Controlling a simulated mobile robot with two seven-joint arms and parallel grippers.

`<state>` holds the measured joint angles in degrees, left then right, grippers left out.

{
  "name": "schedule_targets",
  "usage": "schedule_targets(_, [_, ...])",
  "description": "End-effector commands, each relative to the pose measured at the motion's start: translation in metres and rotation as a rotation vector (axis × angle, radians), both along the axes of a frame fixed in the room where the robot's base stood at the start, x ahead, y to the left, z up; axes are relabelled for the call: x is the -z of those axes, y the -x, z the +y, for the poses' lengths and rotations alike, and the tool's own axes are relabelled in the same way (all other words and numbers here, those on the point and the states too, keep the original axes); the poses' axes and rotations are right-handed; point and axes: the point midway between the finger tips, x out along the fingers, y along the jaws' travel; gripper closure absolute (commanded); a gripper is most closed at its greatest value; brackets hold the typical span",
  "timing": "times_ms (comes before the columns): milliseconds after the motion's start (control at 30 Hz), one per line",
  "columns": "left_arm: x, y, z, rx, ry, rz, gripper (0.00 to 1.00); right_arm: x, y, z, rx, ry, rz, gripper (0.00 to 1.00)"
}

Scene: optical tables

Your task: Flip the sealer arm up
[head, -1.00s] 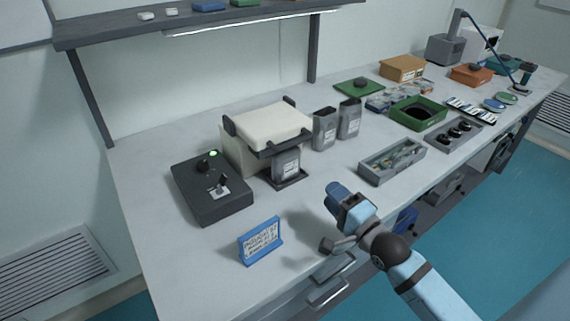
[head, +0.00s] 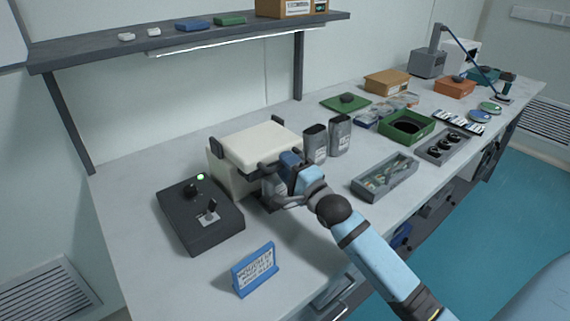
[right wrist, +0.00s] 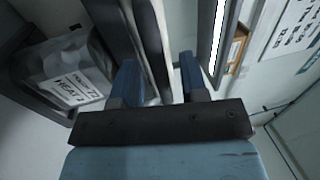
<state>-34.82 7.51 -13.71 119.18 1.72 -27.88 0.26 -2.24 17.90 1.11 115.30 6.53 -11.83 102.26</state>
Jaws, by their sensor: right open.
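The sealer is a cream block (head: 255,147) with dark brackets at its sides and a dark bar (head: 260,168) along its front, the sealer arm, which looks lowered. My right gripper (head: 288,161) is at the right part of this front bar. In the right wrist view, its two blue fingers (right wrist: 160,78) are apart and a dark bar (right wrist: 148,40) runs between them; I cannot tell whether they touch it. A grey pouch with a white label (right wrist: 68,78) is left of the fingers; in the head view my gripper partly hides it. My left gripper is not in view.
A black control box (head: 200,222) with a green light stands left of the sealer. A blue sign (head: 255,270) stands in front. Two grey pouches (head: 327,138) are close on the right. A grey tray (head: 385,178) lies further right. A shelf (head: 180,42) hangs behind.

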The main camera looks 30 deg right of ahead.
Motion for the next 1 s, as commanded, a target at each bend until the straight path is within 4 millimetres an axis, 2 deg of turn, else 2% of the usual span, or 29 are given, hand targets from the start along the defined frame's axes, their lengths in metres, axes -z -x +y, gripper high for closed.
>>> schedule_targets(133, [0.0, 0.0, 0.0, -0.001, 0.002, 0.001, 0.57, -0.002, -0.008, 0.001, -0.001, -0.001, 0.0, 0.6])
schedule_targets(400, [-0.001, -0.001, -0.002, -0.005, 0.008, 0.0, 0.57, -0.001, -0.008, 0.001, 0.0, 0.0, 0.001, 0.6])
schedule_targets(567, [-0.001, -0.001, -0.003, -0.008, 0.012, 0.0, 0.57, -0.002, -0.008, 0.001, 0.0, 0.0, 0.001, 0.97])
schedule_targets(600, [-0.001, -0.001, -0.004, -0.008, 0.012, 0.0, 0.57, -0.001, -0.008, 0.001, 0.0, 0.0, 0.001, 1.0])
schedule_targets(833, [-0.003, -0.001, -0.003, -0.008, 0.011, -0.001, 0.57, -0.003, -0.009, 0.001, 0.0, 0.0, 0.004, 1.0])
schedule_targets(1000, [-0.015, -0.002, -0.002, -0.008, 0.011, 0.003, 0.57, -0.011, -0.017, 0.001, 0.001, 0.003, 0.029, 1.0])
